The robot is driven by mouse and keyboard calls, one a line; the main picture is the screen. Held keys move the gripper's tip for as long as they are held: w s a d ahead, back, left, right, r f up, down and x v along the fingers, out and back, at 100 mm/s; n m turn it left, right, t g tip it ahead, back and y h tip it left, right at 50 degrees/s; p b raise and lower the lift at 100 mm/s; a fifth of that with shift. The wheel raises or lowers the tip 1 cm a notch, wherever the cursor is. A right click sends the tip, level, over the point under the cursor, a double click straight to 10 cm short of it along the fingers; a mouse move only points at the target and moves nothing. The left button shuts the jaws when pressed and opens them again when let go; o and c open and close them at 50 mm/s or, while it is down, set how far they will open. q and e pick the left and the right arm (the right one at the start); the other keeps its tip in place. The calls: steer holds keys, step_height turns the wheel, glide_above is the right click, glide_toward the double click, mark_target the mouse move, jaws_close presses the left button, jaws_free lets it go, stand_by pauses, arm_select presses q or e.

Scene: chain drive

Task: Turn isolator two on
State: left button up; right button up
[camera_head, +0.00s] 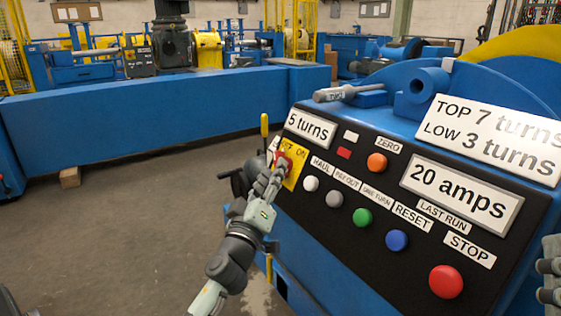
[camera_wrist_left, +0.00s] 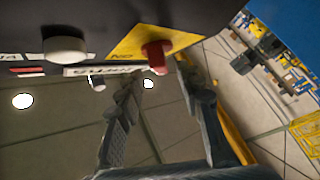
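A red isolator knob (camera_head: 283,161) sits on a yellow plate (camera_head: 294,172) at the left end of the black control panel. "ON" is legible on the plate; no isolator number can be read. My left gripper (camera_head: 280,168) is at the knob and partly covers it in the head view. In the left wrist view, the red knob (camera_wrist_left: 156,56) shows just beyond and between the spread fingertips of my left gripper (camera_wrist_left: 160,76). Contact cannot be told. Part of my right gripper (camera_head: 550,270) shows at the right edge; its fingers are cut off.
The panel (camera_head: 330,225) carries several coloured buttons, including a red stop button (camera_head: 446,282), and "5 turns" and "20 amps" displays. A yellow-handled lever (camera_head: 264,126) stands left of the plate. A grey tool (camera_head: 345,92) lies on top. Open floor lies to the left.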

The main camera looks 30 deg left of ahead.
arm_select(q)
steer(key=shift+p+x, duration=0.3)
steer(key=shift+x, duration=1.85)
arm_select(e)
steer(key=shift+w+a+f+g, duration=0.35)
steer(key=shift+w+f+g, duration=0.25)
steer(key=shift+f+g, duration=0.15)
arm_select(q)
steer(key=shift+c, duration=0.6)
steer(key=shift+f, duration=0.1)
jaws_close()
